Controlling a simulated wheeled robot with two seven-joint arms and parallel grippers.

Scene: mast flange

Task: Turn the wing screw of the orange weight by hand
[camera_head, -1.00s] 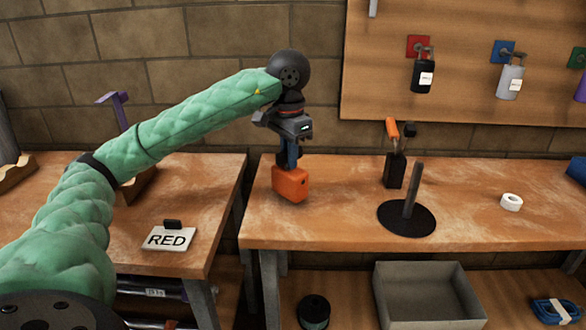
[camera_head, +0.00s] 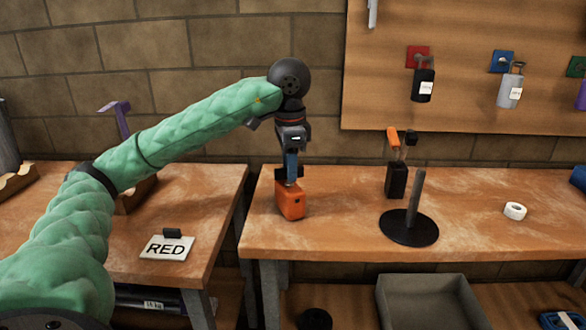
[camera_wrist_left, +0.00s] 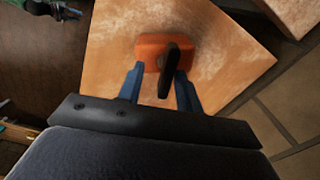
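The orange weight (camera_head: 290,204) stands on the right-hand bench near its left end. Its black wing screw (camera_head: 281,173) sticks out on both sides of my finger above the weight. My left gripper (camera_head: 291,178) points down over the weight. In the left wrist view, the blue fingers (camera_wrist_left: 160,80) are apart, one on each side of the wing screw (camera_wrist_left: 171,72), with the orange weight (camera_wrist_left: 150,46) beyond. A gap shows between the left finger and the wing; the right finger looks close to it, and contact is unclear. My right gripper is not in view.
A black round stand with an upright rod (camera_head: 409,228) and a black tool holder (camera_head: 396,180) stand right of the weight. A white tape roll (camera_head: 515,211) lies farther right. The left bench holds a RED sign (camera_head: 166,247). Bench surface around the weight is clear.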

